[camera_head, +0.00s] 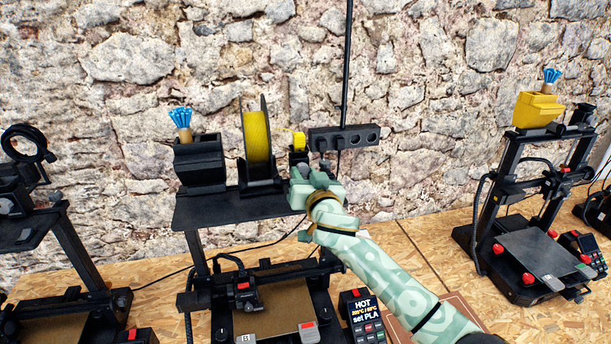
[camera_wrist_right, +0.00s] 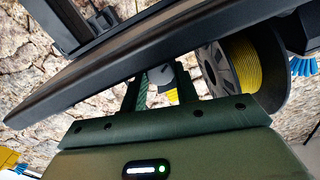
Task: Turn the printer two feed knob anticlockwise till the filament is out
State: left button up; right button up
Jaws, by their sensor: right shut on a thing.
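The middle printer (camera_head: 246,206), which I take as printer two, carries a yellow filament spool (camera_head: 257,138) on its top shelf. A small yellow part (camera_head: 299,141) is right of the spool, with a thin yellow strand between them. My right gripper (camera_head: 306,178) is at the shelf's right end, just below the yellow part, and hides the feed knob in the head view. In the right wrist view my right gripper (camera_wrist_right: 162,82) is shut on a grey piece (camera_wrist_right: 155,76), seemingly the feed knob. The spool (camera_wrist_right: 238,66) is beside it. My left gripper is out of view.
A small screen (camera_head: 363,310) on the bench reads HOT and set PLA. Another printer with a yellow box (camera_head: 537,109) stands at the right.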

jog(key=n+p, duration=0.1)
jog(key=n, duration=0.2)
jog(key=shift+r+n+p, duration=0.1)
jog(key=shift+n+p, duration=0.2)
jog(key=shift+n, duration=0.1)
jog(key=shift+n+p, duration=0.45)
jog(key=shift+n, duration=0.75)
jog(key=o, duration=1)
jog(key=shift+s, duration=0.1)
